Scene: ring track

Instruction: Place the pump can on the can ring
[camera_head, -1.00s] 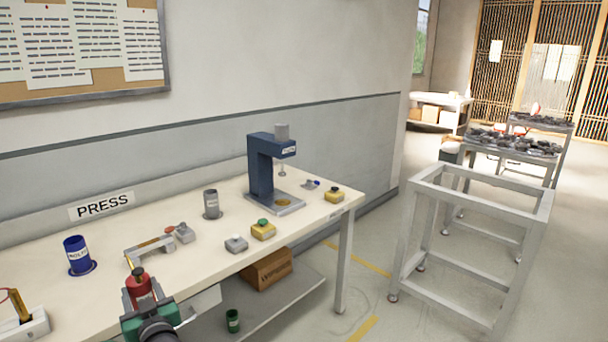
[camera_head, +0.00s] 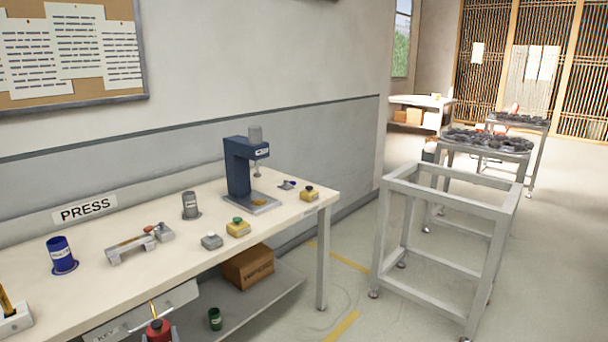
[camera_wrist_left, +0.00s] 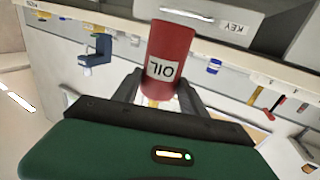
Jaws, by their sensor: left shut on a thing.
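The pump can is red with a white OIL label (camera_wrist_left: 170,55) and appears upside down in the left wrist view. In the head view its top, with a thin spout (camera_head: 158,329), shows at the bottom edge, in front of the table's front side. My left gripper (camera_head: 160,337) is shut on the can; its dark fingers (camera_wrist_left: 158,88) lie on either side of it in the wrist view. I cannot tell which thing is the can ring; a blue cup (camera_head: 61,254) and a grey can (camera_head: 190,205) each stand on a round base. My right gripper is not in view.
The cream table (camera_head: 120,286) holds a blue press (camera_head: 240,174), a grey button box (camera_head: 212,241), yellow button boxes (camera_head: 238,228) and a grey bracket (camera_head: 136,246). A KEY drawer (camera_head: 145,308) hangs under its front edge. A cardboard box (camera_head: 249,267) and green cup (camera_head: 215,319) are below.

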